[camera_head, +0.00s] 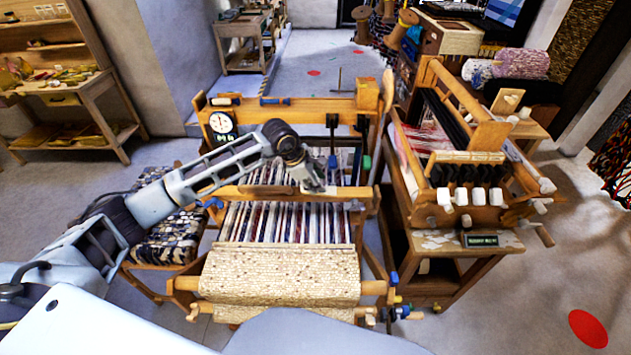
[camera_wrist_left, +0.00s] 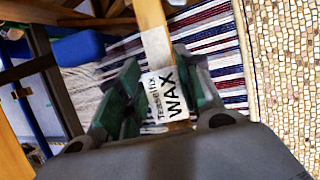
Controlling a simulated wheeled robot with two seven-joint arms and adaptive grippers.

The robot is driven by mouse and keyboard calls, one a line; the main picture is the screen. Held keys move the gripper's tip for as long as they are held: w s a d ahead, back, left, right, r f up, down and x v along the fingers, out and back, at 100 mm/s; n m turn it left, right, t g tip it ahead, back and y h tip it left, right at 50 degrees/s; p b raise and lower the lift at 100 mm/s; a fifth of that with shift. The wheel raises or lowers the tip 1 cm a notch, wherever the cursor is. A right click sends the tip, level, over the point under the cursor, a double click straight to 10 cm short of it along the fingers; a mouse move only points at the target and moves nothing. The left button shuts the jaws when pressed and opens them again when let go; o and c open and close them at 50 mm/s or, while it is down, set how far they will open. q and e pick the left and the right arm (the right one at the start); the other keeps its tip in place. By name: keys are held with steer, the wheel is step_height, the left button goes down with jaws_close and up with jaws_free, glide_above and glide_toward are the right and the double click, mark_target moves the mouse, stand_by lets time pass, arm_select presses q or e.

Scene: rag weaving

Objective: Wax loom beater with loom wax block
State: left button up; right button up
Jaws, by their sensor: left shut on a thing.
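The loom beater (camera_head: 245,191) is a wooden bar lying across the striped warp of the middle loom. My left gripper (camera_head: 318,187) reaches in from the left, low over the right part of this bar. In the left wrist view its green fingers (camera_wrist_left: 158,85) are shut on the wax block (camera_wrist_left: 170,98), a small pale block with a label reading "WAX". The beater (camera_wrist_left: 151,22) runs up behind the block there. I cannot tell whether block and bar touch. In the head view the block is hard to make out at the gripper. My right gripper is out of view.
The woven tan cloth (camera_head: 280,278) covers the loom's front roller. A second wooden loom (camera_head: 450,215) stands close on the right. A bench with patterned cloth (camera_head: 165,230) is under my left arm. A shelf unit (camera_head: 65,90) stands at far left. Open floor lies at lower right.

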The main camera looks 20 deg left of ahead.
arm_select(q)
steer(key=shift+f, duration=0.1)
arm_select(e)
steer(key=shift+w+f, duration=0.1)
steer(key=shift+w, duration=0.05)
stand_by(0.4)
arm_select(q)
steer(key=shift+f, duration=0.15)
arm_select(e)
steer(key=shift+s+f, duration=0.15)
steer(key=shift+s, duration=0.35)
arm_select(q)
steer(key=shift+w+f+b, duration=0.1)
steer(key=shift+f+b, duration=0.15)
steer(key=shift+b, duration=0.2)
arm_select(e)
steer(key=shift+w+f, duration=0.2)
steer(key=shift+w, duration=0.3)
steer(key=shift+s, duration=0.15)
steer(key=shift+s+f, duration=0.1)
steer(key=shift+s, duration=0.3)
arm_select(q)
steer(key=shift+f+b, duration=0.1)
steer(key=shift+b, duration=0.25)
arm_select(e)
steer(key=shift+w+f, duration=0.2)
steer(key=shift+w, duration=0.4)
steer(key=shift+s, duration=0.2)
